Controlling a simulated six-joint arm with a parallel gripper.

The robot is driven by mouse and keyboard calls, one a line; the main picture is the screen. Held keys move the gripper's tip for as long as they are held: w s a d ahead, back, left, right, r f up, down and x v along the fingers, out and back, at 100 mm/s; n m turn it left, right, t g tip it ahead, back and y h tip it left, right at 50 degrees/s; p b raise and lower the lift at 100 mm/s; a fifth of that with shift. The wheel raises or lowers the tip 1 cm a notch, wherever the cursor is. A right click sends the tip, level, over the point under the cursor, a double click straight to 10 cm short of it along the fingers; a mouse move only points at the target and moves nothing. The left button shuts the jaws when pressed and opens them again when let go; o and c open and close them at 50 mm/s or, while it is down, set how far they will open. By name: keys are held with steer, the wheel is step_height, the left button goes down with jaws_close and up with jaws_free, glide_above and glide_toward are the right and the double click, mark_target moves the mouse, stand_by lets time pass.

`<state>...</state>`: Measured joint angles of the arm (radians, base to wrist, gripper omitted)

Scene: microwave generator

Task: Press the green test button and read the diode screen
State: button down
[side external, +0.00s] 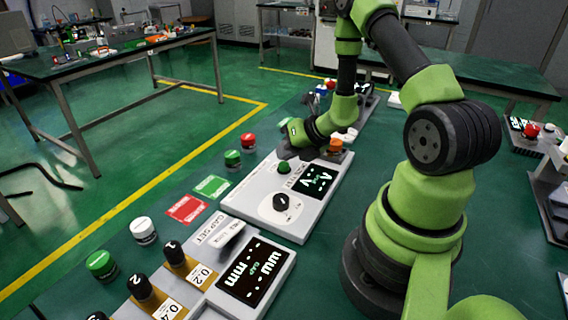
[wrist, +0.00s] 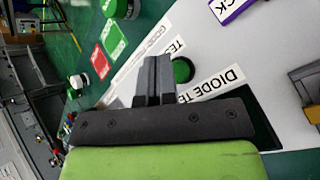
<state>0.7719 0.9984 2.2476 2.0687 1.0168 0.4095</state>
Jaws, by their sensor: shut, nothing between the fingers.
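In the wrist view, a green button (wrist: 183,70) sits on a light panel (wrist: 265,40) beside a "DIODE TE..." label (wrist: 215,84). My shut, empty gripper (wrist: 155,62) is just left of that button in the picture; I cannot tell whether they touch. A dark screen edge (wrist: 266,132) is mostly hidden by my gripper. In the side view, my gripper (side external: 291,151) is low over the far end of a grey box. That box has a green button (side external: 284,168), a knob (side external: 281,202) and a lit screen (side external: 316,180) marked A and V. Its small labels are unreadable.
Red (side external: 186,208) and green (side external: 212,186) cards lie left of the boxes. A red button (side external: 248,141), another green button (side external: 233,158) and an orange button (side external: 335,146) stand nearby.

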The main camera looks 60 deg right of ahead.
mark_target(286, 163)
steer(key=shift+f, duration=0.55)
stand_by(0.4)
steer(key=shift+r, duration=0.15)
stand_by(0.3)
steer(key=shift+r, duration=0.85)
steer(key=shift+r, duration=0.1)
steer(key=shift+r, duration=2.4)
